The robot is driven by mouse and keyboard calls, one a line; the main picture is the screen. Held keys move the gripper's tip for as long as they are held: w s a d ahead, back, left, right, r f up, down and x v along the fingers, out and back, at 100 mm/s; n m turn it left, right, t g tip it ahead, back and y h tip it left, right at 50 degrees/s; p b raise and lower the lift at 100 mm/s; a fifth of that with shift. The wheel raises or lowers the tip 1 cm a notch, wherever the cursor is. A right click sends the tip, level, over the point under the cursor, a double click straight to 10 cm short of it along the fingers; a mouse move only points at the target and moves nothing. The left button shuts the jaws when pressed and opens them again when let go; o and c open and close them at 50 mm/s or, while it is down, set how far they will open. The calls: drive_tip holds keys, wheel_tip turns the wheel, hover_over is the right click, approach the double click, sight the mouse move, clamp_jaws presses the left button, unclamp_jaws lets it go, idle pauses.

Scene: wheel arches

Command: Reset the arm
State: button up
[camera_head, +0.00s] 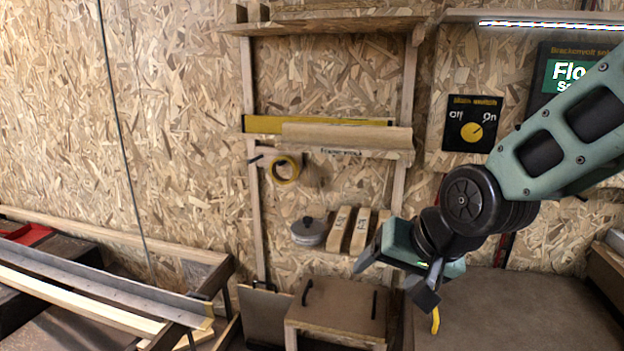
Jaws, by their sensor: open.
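My arm reaches in from the right edge in the head view. My gripper (394,287) hangs in front of the wall, right of centre, tilted down and to the left. Its two fingers are spread apart and it is open, with nothing visible between them. It appears in front of the right end of the low wooden box (335,309). How far it is from the box and the wall cannot be told from this one view.
A yellow tape roll (285,169) hangs above. A black switch panel (471,124) is on the wall. A bench with a metal rail (100,284) stands at left.

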drive_tip(key=s+d+f+n+g+h, duration=0.1)
drive_tip(key=s+f+n+g+h, duration=0.3)
drive_tip(key=s, duration=0.6)
drive_tip(key=s+d+r+n+g+y, duration=0.15)
drive_tip(key=s+n, duration=0.35)
drive_tip(key=s, duration=0.5)
wheel_tip(320, 180, up, 12)
drive_tip(key=p, duration=1.2)
drive_tip(key=shift+s+a+f+h, duration=0.15)
drive_tip(key=shift+a+f+h, duration=0.1)
drive_tip(key=shift+h, duration=0.1)
drive_tip(key=shift+g, duration=0.25)
